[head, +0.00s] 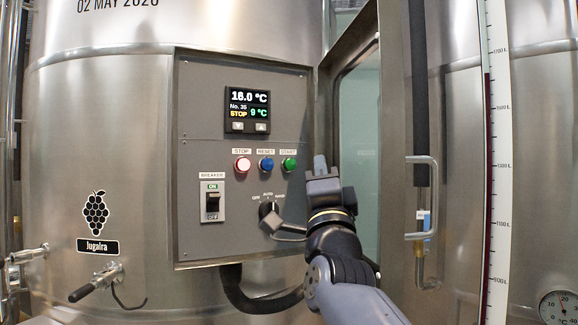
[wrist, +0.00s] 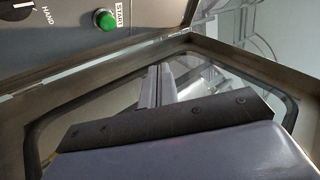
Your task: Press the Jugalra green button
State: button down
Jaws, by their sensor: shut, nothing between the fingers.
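The green button (head: 289,164), labelled START, is at the right end of a row of three on the grey control panel (head: 225,130). The panel is set in the steel vat with the Jugalra label (head: 98,246). In the wrist view the green button (wrist: 105,20) is at the upper left, clear of the fingers. My gripper (head: 320,161) is shut and empty, to the right of the button, in front of the open panel door. Its closed fingers (wrist: 155,76) also show in the wrist view, against the door's window. They appear apart from the button.
A breaker switch (head: 212,201) and a rotary knob (head: 268,211) are below. The open door frame (head: 346,55) stands close on the right. The display (head: 248,109) reads 16.0 °C and STOP.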

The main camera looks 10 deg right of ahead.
aim_at(294, 170)
jog(key=shift+w, duration=0.1)
jog(key=shift+w+a+p, duration=0.35)
jog(key=shift+w+p, duration=0.3)
jog(key=shift+w, duration=0.75)
jog(key=shift+w+a+p, duration=0.4)
jog(key=shift+w+p, duration=0.3)
jog(key=shift+w, duration=0.7)
jog(key=shift+w+a+p, duration=0.35)
jog(key=shift+w+p, duration=0.3)
jog(key=shift+w, duration=0.75)
jog(key=shift+w, duration=0.1)
jog(key=shift+w+a, duration=0.1)
jog(key=shift+w, duration=0.2)
jog(key=shift+w+a+b, duration=0.1)
jog(key=shift+w+b, duration=0.2)
jog(key=shift+w, duration=0.1)
jog(key=shift+s+f, duration=0.1)
jog(key=shift+s, duration=0.05)
jog(key=shift+s+d+b, duration=0.2)
jog(key=shift+s+b, duration=0.45)
jog(key=shift+b, duration=0.1)
